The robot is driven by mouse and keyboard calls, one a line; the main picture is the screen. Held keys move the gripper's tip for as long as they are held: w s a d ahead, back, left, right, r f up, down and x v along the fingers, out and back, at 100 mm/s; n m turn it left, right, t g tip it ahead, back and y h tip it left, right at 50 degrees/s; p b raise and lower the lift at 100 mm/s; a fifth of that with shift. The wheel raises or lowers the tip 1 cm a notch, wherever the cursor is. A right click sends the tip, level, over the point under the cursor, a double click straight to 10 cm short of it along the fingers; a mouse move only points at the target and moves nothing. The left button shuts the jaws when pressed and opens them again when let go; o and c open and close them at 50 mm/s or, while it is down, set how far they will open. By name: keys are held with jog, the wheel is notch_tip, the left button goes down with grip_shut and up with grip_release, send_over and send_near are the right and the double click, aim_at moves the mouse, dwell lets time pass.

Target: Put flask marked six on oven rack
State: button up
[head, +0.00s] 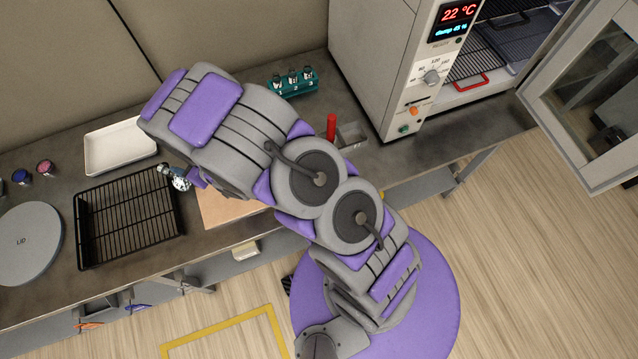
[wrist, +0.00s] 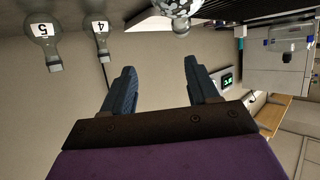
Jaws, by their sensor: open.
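No flask with a readable six shows. In the wrist view, where the scene appears upside down, a flask marked 5 (wrist: 44,32) and a flask marked 4 (wrist: 100,32) show at the upper left. A round speckled glass vessel (wrist: 178,8) is cut off at the top edge; its mark is not readable. My gripper (wrist: 164,88) is open, with nothing between its fingers. In the head view my arm hides most of it. A small glass vessel (head: 180,182) shows beside my arm's end. The oven (head: 395,60) has its door open, showing dark racks (head: 470,58) inside.
A black wire rack (head: 128,215), white tray (head: 119,146) and grey round lid (head: 28,243) lie on the bench at left. A teal holder (head: 293,91) with small vessels stands behind my arm. The open glass door (head: 590,95) juts out at right.

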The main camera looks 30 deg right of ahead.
jog(key=w+d+r+m+g+h, duration=0.15)
jog(key=d+r+h, duration=0.4)
jog(key=d, duration=0.55)
jog(key=s+d+r+m+g+h, duration=0.1)
jog(key=s+d+r+m+g, duration=0.1)
jog(key=s+d+r, duration=0.4)
jog(key=s+d+r+m+g+h, duration=0.2)
jog(key=s+d+r+g, duration=0.3)
jog(key=s, duration=0.9)
jog(key=d+r+m, duration=0.1)
jog(key=d+r, duration=0.1)
jog(key=d, duration=0.1)
jog(key=shift+s+d+r, duration=0.2)
jog(key=shift+s+d, duration=0.05)
jog(key=shift+d, duration=0.15)
jog(key=s+r+g, duration=0.1)
jog(key=s+r, duration=0.1)
jog(key=s, duration=0.3)
jog(key=s+r+g, duration=0.1)
jog(key=s, duration=0.5)
jog(key=s+d+r+m+g, duration=0.1)
jog(key=s+r+g, duration=0.1)
jog(key=s, duration=0.3)
jog(key=shift+s+r+y, duration=0.2)
jog(key=shift+r+y, duration=0.15)
jog(key=shift+c, duration=0.7)
